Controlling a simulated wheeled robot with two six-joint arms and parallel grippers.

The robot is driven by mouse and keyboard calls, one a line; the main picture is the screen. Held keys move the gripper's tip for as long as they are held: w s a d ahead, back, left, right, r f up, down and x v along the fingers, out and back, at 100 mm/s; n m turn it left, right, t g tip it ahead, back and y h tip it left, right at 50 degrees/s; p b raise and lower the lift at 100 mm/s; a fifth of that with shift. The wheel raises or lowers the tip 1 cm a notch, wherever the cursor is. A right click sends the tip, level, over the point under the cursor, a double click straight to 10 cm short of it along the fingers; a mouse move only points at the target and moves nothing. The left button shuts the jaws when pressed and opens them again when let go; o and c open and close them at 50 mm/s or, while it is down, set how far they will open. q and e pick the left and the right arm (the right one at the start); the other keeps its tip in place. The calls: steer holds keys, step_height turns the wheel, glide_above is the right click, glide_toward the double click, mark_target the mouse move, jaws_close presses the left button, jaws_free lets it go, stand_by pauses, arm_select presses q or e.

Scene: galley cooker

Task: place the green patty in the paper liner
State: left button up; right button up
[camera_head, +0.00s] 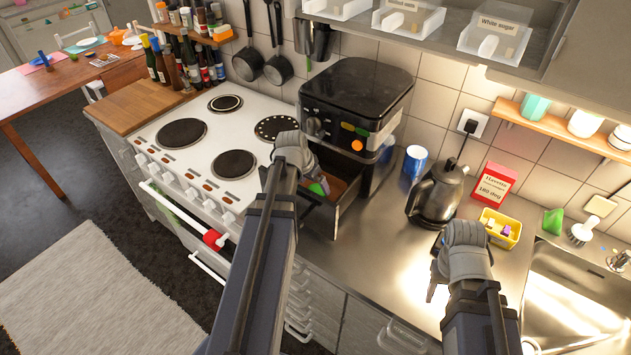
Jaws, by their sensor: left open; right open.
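A small green piece (317,188), which looks like the green patty, shows at the fingers of my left gripper (318,183). It is partly hidden by that gripper, and I cannot tell whether it rests on something. My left gripper is open over the pulled-out drawer (335,222) of the black fryer. A brown surface (338,187) inside the drawer may be the paper liner; the gripper hides part of it. My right gripper (437,268) is open and empty, low over the steel counter in front of the kettle.
The black fryer (360,90) stands between the white cooker (200,150) and a blue cup (415,160). A kettle (437,193), a red box (494,184) and a yellow tub (499,229) stand to the right, before the sink (575,300). The counter's middle is clear.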

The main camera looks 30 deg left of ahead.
arm_select(q)
steer(key=p+v, duration=0.7)
steer(key=v, duration=0.1)
steer(key=shift+s+r, duration=0.15)
steer(key=shift+r, duration=0.2)
steer(key=s+d+m+g, duration=0.1)
steer(key=s+d, duration=0.3)
steer(key=d, duration=0.6)
steer(key=s+d+f+g+y, duration=0.1)
steer(key=s+d+g, duration=0.1)
steer(key=d, duration=0.9)
steer(key=s+d+m+g, duration=0.1)
steer(key=s+d, duration=0.4)
steer(key=d, duration=0.5)
steer(key=shift+s+d+f+m+g+y, duration=0.3)
steer(key=shift+s+g+y, duration=0.05)
steer(key=shift+g+y, duration=0.05)
